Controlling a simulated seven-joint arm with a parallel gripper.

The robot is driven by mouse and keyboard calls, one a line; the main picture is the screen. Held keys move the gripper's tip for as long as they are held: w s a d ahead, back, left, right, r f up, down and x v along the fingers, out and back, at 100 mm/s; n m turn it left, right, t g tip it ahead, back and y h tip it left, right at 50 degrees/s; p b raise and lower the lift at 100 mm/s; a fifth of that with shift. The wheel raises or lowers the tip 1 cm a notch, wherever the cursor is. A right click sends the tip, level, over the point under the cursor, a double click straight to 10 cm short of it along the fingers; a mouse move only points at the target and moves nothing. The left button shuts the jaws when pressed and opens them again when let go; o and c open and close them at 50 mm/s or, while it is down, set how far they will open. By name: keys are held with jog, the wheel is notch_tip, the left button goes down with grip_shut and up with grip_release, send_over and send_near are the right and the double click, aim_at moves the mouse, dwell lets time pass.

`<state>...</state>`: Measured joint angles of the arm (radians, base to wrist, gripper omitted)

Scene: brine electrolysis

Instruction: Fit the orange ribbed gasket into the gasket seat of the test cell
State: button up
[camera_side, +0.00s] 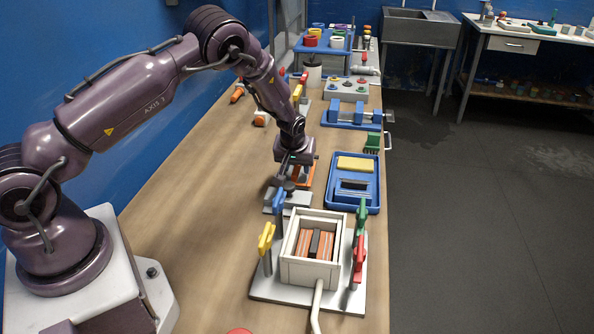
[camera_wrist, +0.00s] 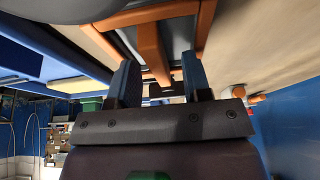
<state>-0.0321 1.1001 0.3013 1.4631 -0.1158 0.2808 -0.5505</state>
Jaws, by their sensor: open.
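My gripper (camera_side: 293,173) points down over the middle of the bench, its fingers apart. In the wrist view its two dark fingers (camera_wrist: 158,64) stand on either side of an orange bar. This bar belongs to an orange frame (camera_wrist: 150,46), which looks like the orange gasket; I cannot tell whether the fingers touch it. In the side view, orange parts (camera_side: 307,176) show beside and below my gripper, partly hidden by it. A pale open box (camera_side: 292,271), seemingly the test cell, stands nearer the camera with orange striped parts inside. I cannot make out the gasket seat.
Yellow (camera_side: 266,238), green (camera_side: 361,216) and red (camera_side: 358,258) clamps stand around the box. A blue tray (camera_side: 372,196) with a yellow block lies to the right of my gripper. A blue vise (camera_side: 352,117) stands farther back. The bench's left side is largely clear.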

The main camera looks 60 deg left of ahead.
jog(key=shift+f, duration=0.2)
jog(key=shift+c, duration=0.4)
grip_shut()
